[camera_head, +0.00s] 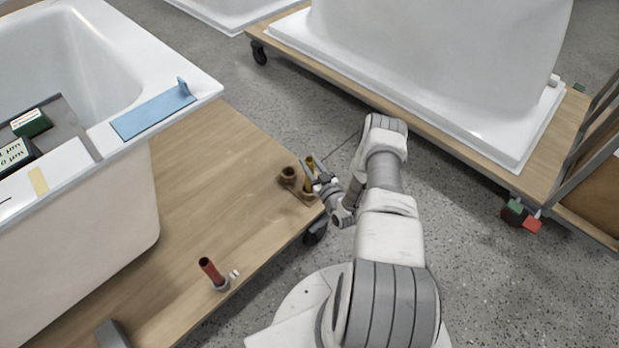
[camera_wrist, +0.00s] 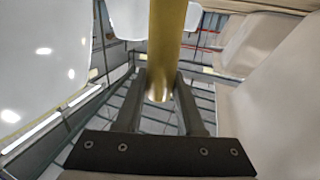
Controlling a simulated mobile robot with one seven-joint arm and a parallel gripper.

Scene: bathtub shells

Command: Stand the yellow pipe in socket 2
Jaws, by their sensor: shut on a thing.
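The yellow pipe (camera_head: 309,163) is upright or nearly so, at the right edge of the wooden board in the head view. My gripper (camera_head: 313,181) is shut on it; the wrist view shows the pipe (camera_wrist: 166,35) between the two fingers (camera_wrist: 161,82). A brown socket block (camera_head: 299,186) with two round sockets lies at the board's edge. The left socket (camera_head: 288,174) looks empty. The pipe lines up with the right socket (camera_head: 309,191), but my gripper partly hides its lower end, so I cannot tell whether it is inside. No socket number is readable.
Another tub (camera_head: 440,50) on a wheeled wooden platform stands behind my arm.

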